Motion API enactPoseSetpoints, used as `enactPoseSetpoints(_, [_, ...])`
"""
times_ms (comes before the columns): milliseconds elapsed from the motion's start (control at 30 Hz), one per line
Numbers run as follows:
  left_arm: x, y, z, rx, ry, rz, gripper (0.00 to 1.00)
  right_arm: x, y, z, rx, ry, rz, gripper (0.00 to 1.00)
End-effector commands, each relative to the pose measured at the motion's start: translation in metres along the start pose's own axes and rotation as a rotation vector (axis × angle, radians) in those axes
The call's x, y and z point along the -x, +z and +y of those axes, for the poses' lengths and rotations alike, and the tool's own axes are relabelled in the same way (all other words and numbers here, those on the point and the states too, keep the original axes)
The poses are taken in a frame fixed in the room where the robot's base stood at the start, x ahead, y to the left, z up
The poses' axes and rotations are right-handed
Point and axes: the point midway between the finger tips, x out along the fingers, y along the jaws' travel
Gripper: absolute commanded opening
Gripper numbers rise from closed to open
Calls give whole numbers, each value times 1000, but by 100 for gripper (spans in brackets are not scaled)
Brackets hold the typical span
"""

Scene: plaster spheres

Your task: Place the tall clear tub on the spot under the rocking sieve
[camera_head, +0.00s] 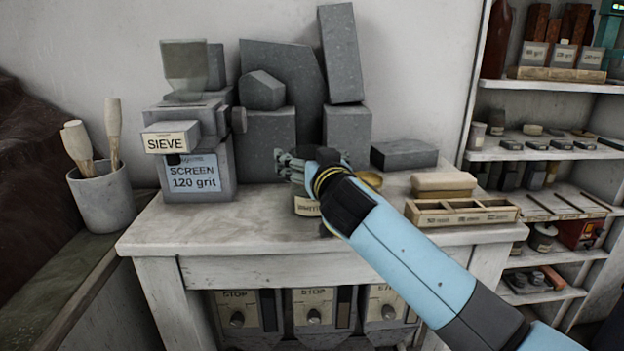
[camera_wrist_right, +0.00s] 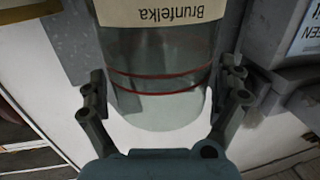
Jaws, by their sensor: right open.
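The tall clear tub (camera_wrist_right: 155,100) fills the middle of the right wrist view; it has two red bands and a pale label that reads "Brunfelka" upside down. My right gripper (camera_wrist_right: 162,72) is open, with one finger on each side of the tub; I cannot tell whether they touch it. In the head view my right gripper (camera_head: 303,168) hides most of what stands there; a pale label (camera_head: 307,206) shows below it. The grey sieve (camera_head: 205,115), with a "SIEVE" sign, stands at the bench's left. The spot under it cannot be made out. My left gripper is not in view.
A "SCREEN 120 grit" sign (camera_head: 193,176) fronts the sieve's base. Grey blocks (camera_head: 268,142) stand behind my right gripper. A wooden divided tray (camera_head: 462,216) lies to the right, a pot of tools (camera_head: 103,200) far left. The bench (camera_head: 235,235) is clear in front.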

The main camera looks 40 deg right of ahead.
Motion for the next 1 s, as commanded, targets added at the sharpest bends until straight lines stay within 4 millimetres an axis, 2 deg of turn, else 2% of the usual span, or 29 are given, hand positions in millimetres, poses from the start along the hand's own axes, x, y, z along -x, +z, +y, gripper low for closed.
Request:
enactPoseSetpoints(67, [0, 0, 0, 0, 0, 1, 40, 0, 0, 0, 0, 0, 0, 100])
enactPoseSetpoints(500, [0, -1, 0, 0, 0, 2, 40, 1, 0, 0, 0, 0, 0, 44])
enactPoseSetpoints(567, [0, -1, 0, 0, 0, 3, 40, 1, 0, 0, 0, 0, 0, 43])
enactPoseSetpoints(600, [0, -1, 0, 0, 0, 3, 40, 0, 0, 0, 0, -1, 1, 36])
enactPoseSetpoints(867, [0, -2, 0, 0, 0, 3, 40, 1, -2, 0, -1, -1, 1, 36])
enactPoseSetpoints(1000, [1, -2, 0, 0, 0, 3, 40, 1, -11, 0, -1, 0, 4, 36])
